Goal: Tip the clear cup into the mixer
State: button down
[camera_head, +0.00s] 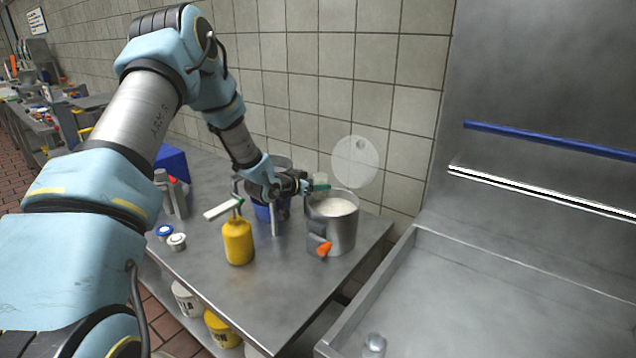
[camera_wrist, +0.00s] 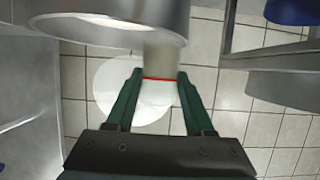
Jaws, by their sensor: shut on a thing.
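The mixer (camera_head: 343,238) is a grey metal pot with an orange part low on its front and white contents inside. My gripper (camera_head: 314,187) is at its back-left rim. The gripper (camera_wrist: 160,90) is shut on the clear cup (camera_wrist: 162,55), which has a red line around it and looks whitish. In the wrist view the cup's far end meets the edge of the mixer (camera_wrist: 105,32). In the head view the cup (camera_head: 321,178) is small and partly hidden by the fingers, so its exact tilt and contents are hard to tell.
A translucent round disc (camera_head: 355,161) stands up behind the mixer. A yellow pump bottle (camera_head: 238,241), small lidded jars (camera_head: 176,241) and a blue container (camera_head: 264,213) share the steel table (camera_head: 270,297). A sink (camera_head: 480,300) is at the right. The table's front is clear.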

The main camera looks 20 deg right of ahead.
jog(key=shift+d+f+m+t+b, duration=0.15)
jog(key=shift+m+t+b, duration=0.3)
jog(key=shift+b, duration=0.45)
jog(key=m+b, duration=0.1)
jog(key=m+t+b, duration=0.1)
jog(key=m+t+y+b, duration=0.1)
jog(key=shift+s+d+f, duration=0.1)
jog(key=shift+s+f, duration=0.15)
jog(key=shift+m+t+b, duration=0.35)
jog(key=shift+m, duration=0.2)
jog(key=shift+s+d+r+m+t+b, duration=0.15)
jog(key=shift+m+t, duration=0.15)
jog(key=shift+m, duration=0.25)
jog(key=shift+a+r+m+t+b, duration=0.15)
jog(key=shift+m+t, duration=0.15)
jog(key=shift+m, duration=0.25)
jog(key=shift+s+d+r+m+t+h+b, duration=0.25)
jog(key=shift+s+m+t+b, duration=0.25)
jog(key=shift+m+b, duration=1.05)
jog(key=shift+s+d+r+m+t+h+b, duration=0.3)
jog(key=shift+m+t+b, duration=0.4)
jog(key=shift+m+b, duration=0.8)
jog(key=shift+s+d+r+m+t+h+b, duration=0.2)
jog(key=shift+s+m+t+b, duration=0.35)
jog(key=shift+m+b, duration=1)
jog(key=shift+w+m+p, duration=0.1)
jog(key=shift+m+p, duration=0.3)
jog(key=shift+a, duration=0.1)
